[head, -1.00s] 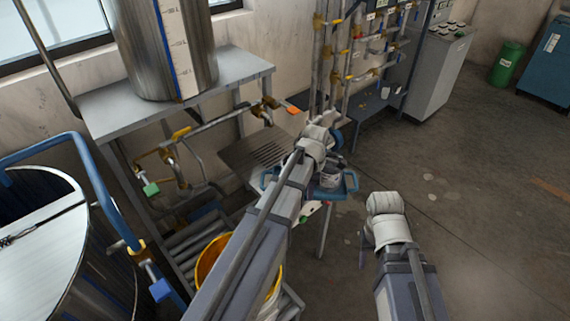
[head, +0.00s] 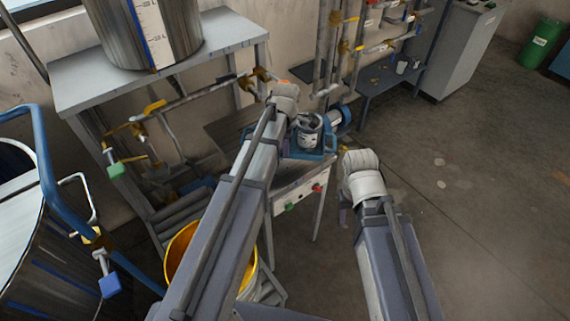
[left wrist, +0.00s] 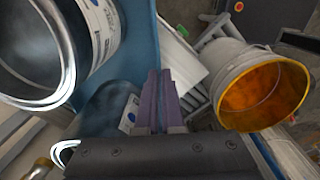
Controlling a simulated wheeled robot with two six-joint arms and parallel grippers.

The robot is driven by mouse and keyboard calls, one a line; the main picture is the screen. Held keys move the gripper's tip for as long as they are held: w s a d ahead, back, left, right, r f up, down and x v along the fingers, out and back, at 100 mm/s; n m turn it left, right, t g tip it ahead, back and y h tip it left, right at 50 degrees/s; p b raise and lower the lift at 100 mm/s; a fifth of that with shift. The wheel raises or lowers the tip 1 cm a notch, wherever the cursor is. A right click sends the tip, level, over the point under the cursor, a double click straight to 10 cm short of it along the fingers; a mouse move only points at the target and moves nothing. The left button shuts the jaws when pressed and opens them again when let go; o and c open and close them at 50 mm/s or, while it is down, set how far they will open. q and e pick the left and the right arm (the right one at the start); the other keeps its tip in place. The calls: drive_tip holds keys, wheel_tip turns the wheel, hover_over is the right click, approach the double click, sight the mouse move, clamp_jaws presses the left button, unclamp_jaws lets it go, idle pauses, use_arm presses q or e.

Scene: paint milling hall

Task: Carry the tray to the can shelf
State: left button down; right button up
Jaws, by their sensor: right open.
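The blue tray (head: 328,152) rests on the small work table (head: 297,188), with a metal can (head: 309,130) standing in it and a blue can or cylinder (head: 338,118) at its far right. My right gripper (head: 344,208) is open and empty, to the right of the table and apart from the tray.
A yellow-lined bucket (head: 180,250) stands below my left arm. A large metal vessel (head: 45,250) with blue rails is at the left. A grey bench (head: 75,80) and pipes with valves line the wall. The floor at right is clear.

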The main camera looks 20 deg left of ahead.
use_arm(q)
drive_tip(key=shift+w+f, duration=0.2)
drive_tip(key=shift+f, duration=0.05)
wheel_tip(320, 180, down, 10)
drive_tip(key=b, duration=1)
drive_tip(key=shift+f, duration=0.15)
drive_tip(key=c, duration=1)
unclamp_jaws()
drive_tip(key=shift+c, duration=0.2)
drive_tip(key=shift+r, duration=0.25)
